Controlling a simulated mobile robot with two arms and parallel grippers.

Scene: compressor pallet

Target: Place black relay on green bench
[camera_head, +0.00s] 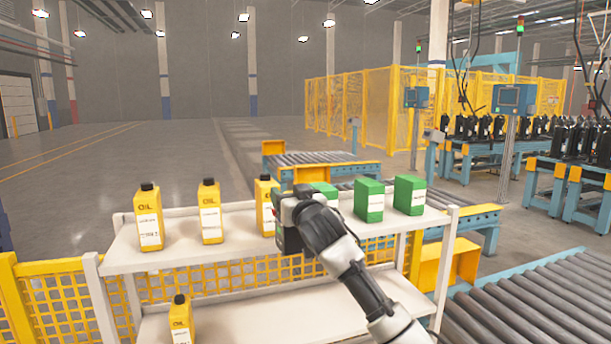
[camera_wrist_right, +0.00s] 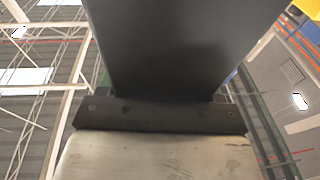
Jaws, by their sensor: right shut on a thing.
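My right gripper (camera_head: 284,210) is in front of the upper shelf, its arm coming in from the lower right. It is shut on a black block, which I take to be the black relay (camera_head: 288,240); the block shows just below the gripper, largely hidden by it. In the right wrist view the relay (camera_wrist_right: 180,45) is a large dark block filling the upper middle. I cannot make out a green bench in either view. My left gripper is not in view.
A pale shelf rack (camera_head: 185,255) stands ahead, with yellow oil bottles (camera_head: 210,212) and green boxes (camera_head: 369,200) on top. A roller conveyor (camera_head: 550,305) lies at the right. Blue tables with black units (camera_head: 575,138) stand behind it. Open floor (camera_head: 90,165) is at the left.

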